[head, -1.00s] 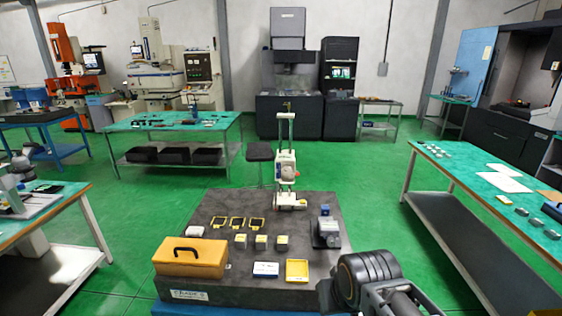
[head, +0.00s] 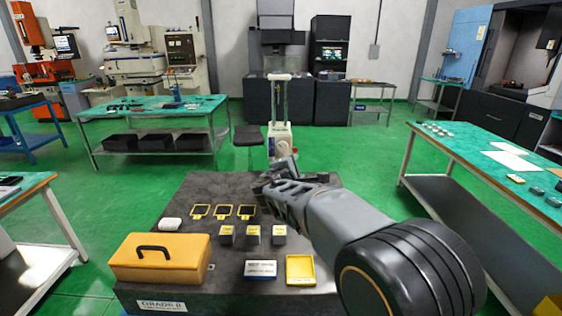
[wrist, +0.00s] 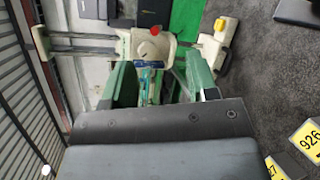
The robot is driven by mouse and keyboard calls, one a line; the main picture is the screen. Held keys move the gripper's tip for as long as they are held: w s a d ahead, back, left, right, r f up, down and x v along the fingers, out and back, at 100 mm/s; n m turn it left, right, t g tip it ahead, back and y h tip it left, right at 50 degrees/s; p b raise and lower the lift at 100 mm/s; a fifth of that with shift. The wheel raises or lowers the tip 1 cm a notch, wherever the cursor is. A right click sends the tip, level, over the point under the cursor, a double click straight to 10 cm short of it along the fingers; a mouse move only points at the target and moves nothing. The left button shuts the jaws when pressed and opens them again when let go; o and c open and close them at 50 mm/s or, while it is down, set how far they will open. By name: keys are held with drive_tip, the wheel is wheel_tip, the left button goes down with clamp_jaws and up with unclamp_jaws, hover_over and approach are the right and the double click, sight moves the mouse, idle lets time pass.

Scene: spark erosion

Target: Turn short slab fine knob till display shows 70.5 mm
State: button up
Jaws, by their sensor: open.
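The cream height gauge (head: 279,128) stands upright at the back of the dark slab (head: 190,190), with twin column rails. My arm reaches over the slab from the right, and my gripper (head: 277,172) is in front of the gauge's lower part, hiding some of it. In the wrist view the gauge lies sideways, its cream head (wrist: 150,45) with a red spot just beyond my gripper (wrist: 160,75). The green-tinted fingers are open and apart, with part of the gauge showing between them. I cannot single out the fine knob, and no display reading is legible.
On the slab are an orange case (head: 160,258), a white-blue box (head: 260,268), a yellow tray (head: 300,269), several dark blocks with yellow tops (head: 252,234) and yellow-framed pieces (head: 221,211). A stool (head: 250,138) stands behind. Green-topped tables (head: 150,108) stand around, with open floor between.

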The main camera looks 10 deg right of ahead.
sight(282, 148)
drive_tip(key=w+a+f+n+t+y+b, duration=0.1)
drive_tip(key=w+a+f+n+t+y, duration=0.15)
drive_tip(key=w+a+n, duration=0.2)
drive_tip(key=shift+t, duration=0.25)
drive_tip(key=p+x, duration=0.1)
drive_tip(key=x, duration=0.3)
drive_tip(key=p+x, duration=0.2)
drive_tip(key=x, duration=0.3)
drive_tip(key=r+p+x, duration=0.1)
drive_tip(key=x, duration=0.3)
drive_tip(key=shift+w, duration=0.45)
drive_tip(key=shift+c, duration=0.4)
drive_tip(key=c, duration=0.6)
drive_tip(key=shift+o, duration=0.2)
drive_tip(key=shift+f+h+b, duration=0.35)
drive_tip(key=shift+f+b, duration=0.05)
drive_tip(key=shift+b, duration=0.35)
drive_tip(key=shift+m+b, duration=0.55)
drive_tip(key=shift+b, duration=0.55)
drive_tip(key=shift+r+m+b, duration=0.25)
drive_tip(key=shift+m+b, duration=0.05)
